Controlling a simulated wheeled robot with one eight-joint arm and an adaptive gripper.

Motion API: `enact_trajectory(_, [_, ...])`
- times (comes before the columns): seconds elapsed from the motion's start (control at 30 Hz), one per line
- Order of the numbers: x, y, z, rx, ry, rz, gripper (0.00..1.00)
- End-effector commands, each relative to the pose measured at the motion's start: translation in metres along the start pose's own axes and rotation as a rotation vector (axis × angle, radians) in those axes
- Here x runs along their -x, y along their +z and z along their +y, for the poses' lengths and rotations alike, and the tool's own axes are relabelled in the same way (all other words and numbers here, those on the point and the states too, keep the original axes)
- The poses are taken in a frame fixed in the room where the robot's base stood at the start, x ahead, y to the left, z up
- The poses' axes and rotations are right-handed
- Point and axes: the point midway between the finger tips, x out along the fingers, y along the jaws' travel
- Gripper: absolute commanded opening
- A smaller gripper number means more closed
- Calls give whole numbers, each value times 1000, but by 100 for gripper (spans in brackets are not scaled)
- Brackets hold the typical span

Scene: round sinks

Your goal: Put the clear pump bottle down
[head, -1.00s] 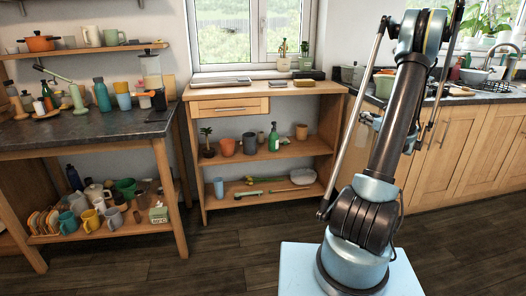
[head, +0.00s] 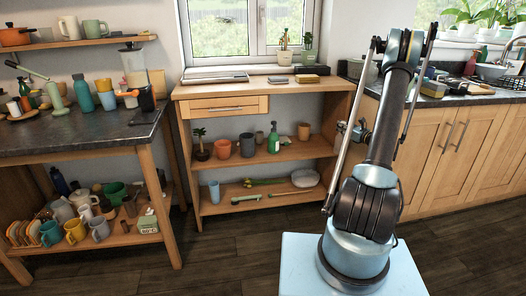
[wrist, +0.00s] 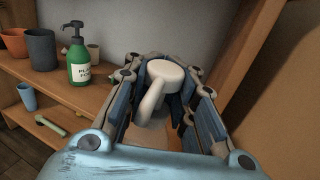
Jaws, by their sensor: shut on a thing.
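The clear pump bottle (wrist: 163,74) is between my gripper's fingers in the wrist view. Its round white pump top and curved white spout show; its body below is mostly hidden by the fingers and my gripper's palm. My gripper (wrist: 168,92) is shut on it. In the head view my gripper (head: 353,132) is at the right side of the wooden shelf unit (head: 222,107), in front of its open shelves. The bottle cannot be made out there.
A green pump bottle (wrist: 78,62), a grey cup (wrist: 41,50) and an orange mug (wrist: 14,43) stand on the upper shelf. A blue cup (wrist: 27,97) stands on the lower shelf. The upper shelf's right part has free room.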

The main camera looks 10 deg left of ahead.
Motion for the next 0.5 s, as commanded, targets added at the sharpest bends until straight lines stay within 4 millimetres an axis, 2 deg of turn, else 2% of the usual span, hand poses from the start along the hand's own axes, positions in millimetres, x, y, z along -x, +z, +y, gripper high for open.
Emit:
enact_trajectory(0.03, [-19,1,-1,-1,3,2,0])
enact_trajectory(0.3, [-119,16,-26,-4,-43,12,0])
enact_trajectory(0.4, [-148,22,-32,-4,-61,15,0])
enact_trajectory(0.5, [-169,27,-35,-4,-73,17,0])
